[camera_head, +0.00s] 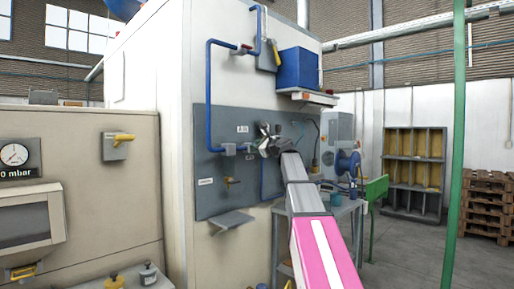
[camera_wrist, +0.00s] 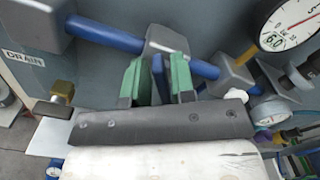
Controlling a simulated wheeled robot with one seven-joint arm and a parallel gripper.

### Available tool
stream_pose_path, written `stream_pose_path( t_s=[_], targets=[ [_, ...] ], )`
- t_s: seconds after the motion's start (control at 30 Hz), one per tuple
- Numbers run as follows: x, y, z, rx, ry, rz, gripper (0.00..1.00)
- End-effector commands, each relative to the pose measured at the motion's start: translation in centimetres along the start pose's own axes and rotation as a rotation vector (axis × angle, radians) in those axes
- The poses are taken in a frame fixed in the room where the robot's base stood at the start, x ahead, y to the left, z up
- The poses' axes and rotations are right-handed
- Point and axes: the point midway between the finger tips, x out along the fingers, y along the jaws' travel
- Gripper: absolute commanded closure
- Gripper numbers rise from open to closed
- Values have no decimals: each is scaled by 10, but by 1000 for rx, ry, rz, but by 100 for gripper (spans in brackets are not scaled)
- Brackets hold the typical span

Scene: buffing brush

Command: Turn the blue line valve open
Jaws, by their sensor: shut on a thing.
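The blue line (camera_head: 208,95) runs down the grey panel and turns right toward my gripper (camera_head: 268,142). In the wrist view the blue line (camera_wrist: 112,37) passes through a grey valve body (camera_wrist: 166,42). A blue lever (camera_wrist: 158,72) sticks out from the valve body and lies across the line in the picture; its exact angle is hard to tell. The green fingers of my gripper (camera_wrist: 158,82) stand on either side of the lever and are shut on it. The lever's lower end is hidden by my gripper. In the head view my gripper hides the valve.
A pressure gauge (camera_wrist: 290,26) and a yellow-handled fitting (camera_wrist: 242,58) sit right of my gripper. A brass fitting (camera_wrist: 62,90) is at left, below a DRAIN label (camera_wrist: 24,59). A small shelf (camera_head: 228,221) juts out below the panel. A blue reel (camera_head: 347,163) stands at right.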

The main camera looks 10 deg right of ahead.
Motion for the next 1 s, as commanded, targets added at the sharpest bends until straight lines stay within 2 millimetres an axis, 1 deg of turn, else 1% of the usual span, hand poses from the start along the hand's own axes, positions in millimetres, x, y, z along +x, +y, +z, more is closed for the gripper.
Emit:
stream_pose_path(
  t_s=[0.6, 0.8, 1.0],
  targets=[
    [0, 9, -3, -584, 0, 1, 100],
    [0, 11, -4, -749, 0, 2, 100],
    [0, 12, -6, -874, 0, 2, 100]
  ],
)
